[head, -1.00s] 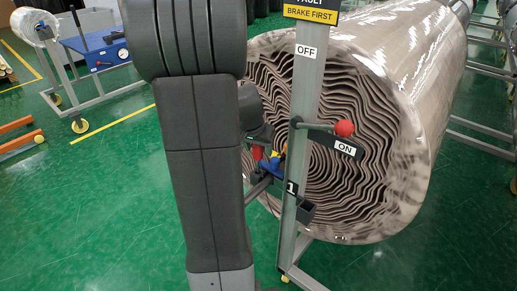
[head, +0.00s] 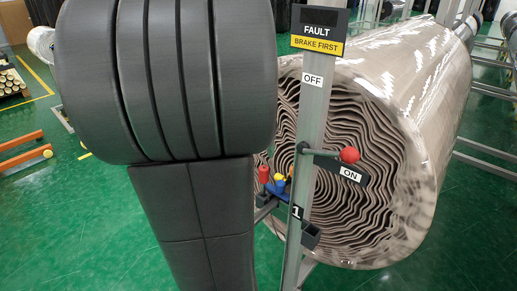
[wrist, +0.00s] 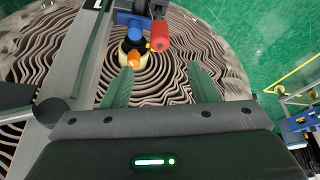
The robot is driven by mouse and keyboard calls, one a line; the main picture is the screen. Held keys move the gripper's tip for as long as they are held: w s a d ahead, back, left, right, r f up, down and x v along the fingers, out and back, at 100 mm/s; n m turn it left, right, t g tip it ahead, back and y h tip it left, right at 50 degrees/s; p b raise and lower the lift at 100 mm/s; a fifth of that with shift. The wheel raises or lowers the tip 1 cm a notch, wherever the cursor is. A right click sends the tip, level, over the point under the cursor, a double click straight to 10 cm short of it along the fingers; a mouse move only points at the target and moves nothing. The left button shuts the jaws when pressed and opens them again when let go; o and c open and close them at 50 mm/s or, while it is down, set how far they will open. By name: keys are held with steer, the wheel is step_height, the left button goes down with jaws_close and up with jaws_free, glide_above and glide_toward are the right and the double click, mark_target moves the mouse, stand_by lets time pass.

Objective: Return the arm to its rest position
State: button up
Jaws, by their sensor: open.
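My arm (head: 195,215) fills the left middle of the head view, with a large dark ribbed joint above a straight link. My gripper is hidden in the head view. In the wrist view my gripper (wrist: 161,82) is open, its two green fingers spread apart with nothing held between them. Beyond the fingers is the wavy layered end of a wrapped roll (wrist: 185,45). A red cylinder (wrist: 160,35) and a yellow and orange part lie just ahead of the fingers; I cannot tell the gap to them.
A grey post (head: 310,130) with a FAULT sign (head: 320,28) and a red-knobbed lever (head: 349,155) at ON stands right of my arm, before the large roll (head: 420,80). Orange bars (head: 22,140) lie at far left. Green floor (head: 70,225) is open at lower left.

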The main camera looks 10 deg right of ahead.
mark_target(264, 168)
steer(key=b+x, duration=0.1)
steer(key=x, duration=1.3)
steer(key=shift+s+a+r, duration=0.1)
steer(key=shift+r, duration=0.4)
steer(key=shift+f, duration=0.1)
